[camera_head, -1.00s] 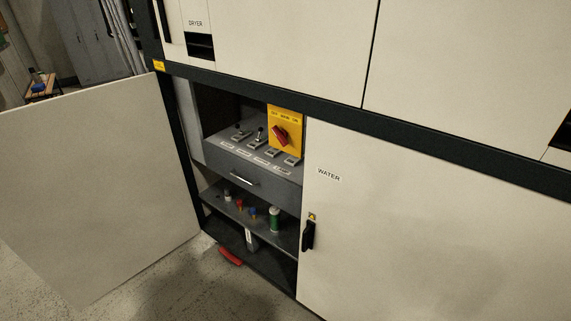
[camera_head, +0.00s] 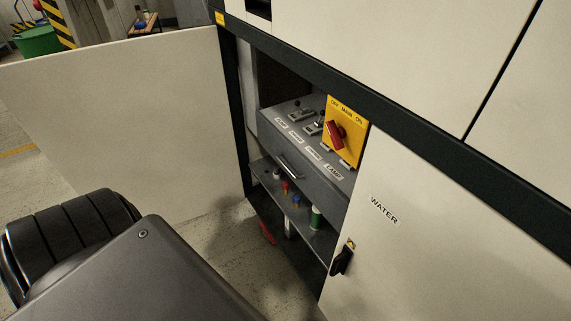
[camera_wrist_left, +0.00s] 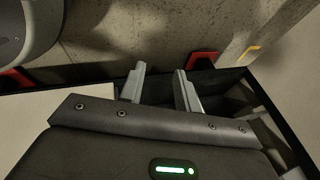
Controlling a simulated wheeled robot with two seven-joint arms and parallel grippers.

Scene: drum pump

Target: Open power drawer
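The grey power drawer (camera_head: 318,182) sits inside the cabinet, its front flush with the frame as far as I can see. It has a light bar handle (camera_head: 290,168) on its front, and levers with white labels on its top panel. A yellow main switch plate (camera_head: 343,146) with a red rotary knob (camera_head: 336,134) stands at its right end. My left gripper (camera_wrist_left: 159,84) shows two grey fingers apart with nothing held between them, over a dark tray-like edge. The drawer handle is not recognisable in the left wrist view. In the head view the left gripper is out of sight. My right gripper is not in view.
A large cream door (camera_head: 130,120) stands open at left. The WATER door (camera_head: 440,250) at right is closed, with a black handle (camera_head: 342,260). A shelf below the drawer holds several small items and a green can (camera_head: 316,217). A red object (camera_head: 267,232) lies low by the cabinet.

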